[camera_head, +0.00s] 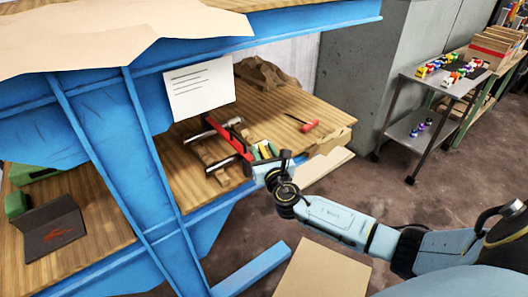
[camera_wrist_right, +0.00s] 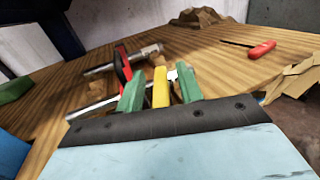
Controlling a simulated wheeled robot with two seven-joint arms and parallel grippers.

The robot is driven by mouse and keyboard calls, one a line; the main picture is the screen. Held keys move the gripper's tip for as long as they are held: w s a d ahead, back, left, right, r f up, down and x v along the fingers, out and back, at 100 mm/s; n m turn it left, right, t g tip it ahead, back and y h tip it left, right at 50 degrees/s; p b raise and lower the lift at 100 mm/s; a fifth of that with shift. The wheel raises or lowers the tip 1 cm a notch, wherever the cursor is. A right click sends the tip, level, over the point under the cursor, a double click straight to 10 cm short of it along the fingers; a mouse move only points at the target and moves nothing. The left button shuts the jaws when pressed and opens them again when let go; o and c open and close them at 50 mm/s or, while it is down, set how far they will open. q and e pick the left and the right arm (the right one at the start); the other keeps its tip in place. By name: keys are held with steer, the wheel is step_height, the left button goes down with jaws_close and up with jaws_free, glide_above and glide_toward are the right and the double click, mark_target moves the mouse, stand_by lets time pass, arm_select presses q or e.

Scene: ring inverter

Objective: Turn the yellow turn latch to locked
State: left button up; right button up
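A yellow upright piece, which looks like the turn latch (camera_wrist_right: 161,88), stands between the two green fingers of my right gripper (camera_wrist_right: 159,76) in the right wrist view. A narrow gap shows on each side of it, so the fingers look open around it and not closed on it. In the head view my right gripper (camera_head: 264,147) is at the front of a red-framed fixture (camera_head: 237,138) with metal rods, and the yellow latch shows as a small strip between the fingers. The latch's base is hidden by the gripper, and I cannot tell its turn position. My left gripper is not in view.
The fixture lies on a wooden shelf (camera_head: 285,103) in a blue frame (camera_head: 148,165). A red-handled tool (camera_head: 305,125) lies to its right. A paper sheet (camera_head: 199,89) hangs at the upper left. A grey cart (camera_head: 425,120) stands at the right, with clear floor before it.

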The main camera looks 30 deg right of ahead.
steer(key=shift+c, duration=0.3)
jaws_close()
